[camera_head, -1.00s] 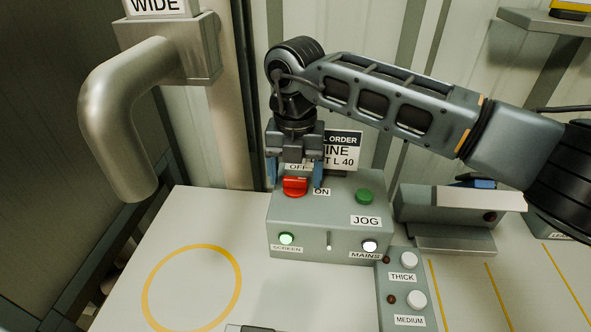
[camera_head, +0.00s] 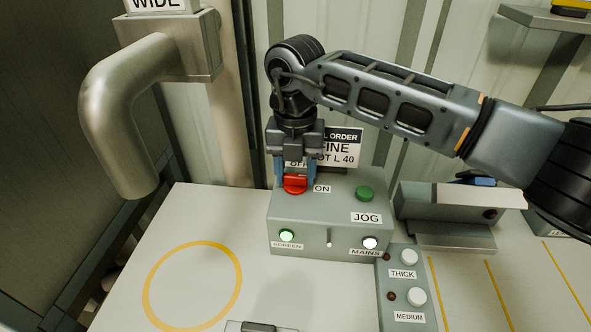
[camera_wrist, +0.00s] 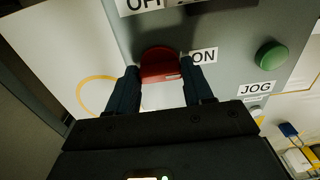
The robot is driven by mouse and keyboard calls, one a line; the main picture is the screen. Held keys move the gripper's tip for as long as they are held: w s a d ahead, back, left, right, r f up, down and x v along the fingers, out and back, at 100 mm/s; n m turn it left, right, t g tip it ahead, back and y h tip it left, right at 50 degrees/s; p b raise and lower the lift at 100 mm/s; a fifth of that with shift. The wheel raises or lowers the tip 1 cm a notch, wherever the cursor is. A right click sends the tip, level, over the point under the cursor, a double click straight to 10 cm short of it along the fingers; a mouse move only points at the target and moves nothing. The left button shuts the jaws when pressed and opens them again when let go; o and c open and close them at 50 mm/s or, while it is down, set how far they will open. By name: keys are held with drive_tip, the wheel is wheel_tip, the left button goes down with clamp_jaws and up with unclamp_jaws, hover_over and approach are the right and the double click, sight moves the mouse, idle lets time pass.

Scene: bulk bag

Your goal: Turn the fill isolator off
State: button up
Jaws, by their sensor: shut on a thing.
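The fill isolator is a red rotary knob (camera_head: 295,184) on top of a grey control box (camera_head: 300,214), with an ON label (camera_head: 322,189) to its right and a partly hidden OFF label behind it. My gripper (camera_head: 295,178) points down over the knob with its two blue-grey fingers closed against its sides. In the wrist view the red knob (camera_wrist: 160,66) sits between the fingertips, close to the ON label (camera_wrist: 204,56). The knob's exact pointing direction is hard to tell. The SCREEN lamp (camera_head: 287,236) glows green and the MAINS lamp (camera_head: 370,243) glows white.
A green JOG button (camera_head: 365,194) is right of the knob on the same box. A side panel (camera_head: 404,285) with THICK and MEDIUM buttons stands front right. A large metal pipe (camera_head: 125,110) is at left.

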drive_tip(key=n+b, duration=0.2)
drive_tip(key=n, duration=0.2)
drive_tip(key=shift+f+n, duration=0.1)
drive_tip(key=shift+n, duration=0.2)
drive_tip(key=n+b, duration=0.2)
drive_tip(key=n, duration=0.2)
drive_tip(key=shift+n+b, duration=0.3)
drive_tip(key=shift+b, duration=0.05)
drive_tip(key=n+b, duration=0.2)
drive_tip(key=n, duration=0.2)
drive_tip(key=shift+n, duration=0.3)
drive_tip(key=shift+n+b, duration=0.75)
drive_tip(key=shift+n, duration=1.35)
drive_tip(key=o, duration=1)
drive_tip(key=shift+o, duration=0.2)
drive_tip(key=shift+r, duration=0.2)
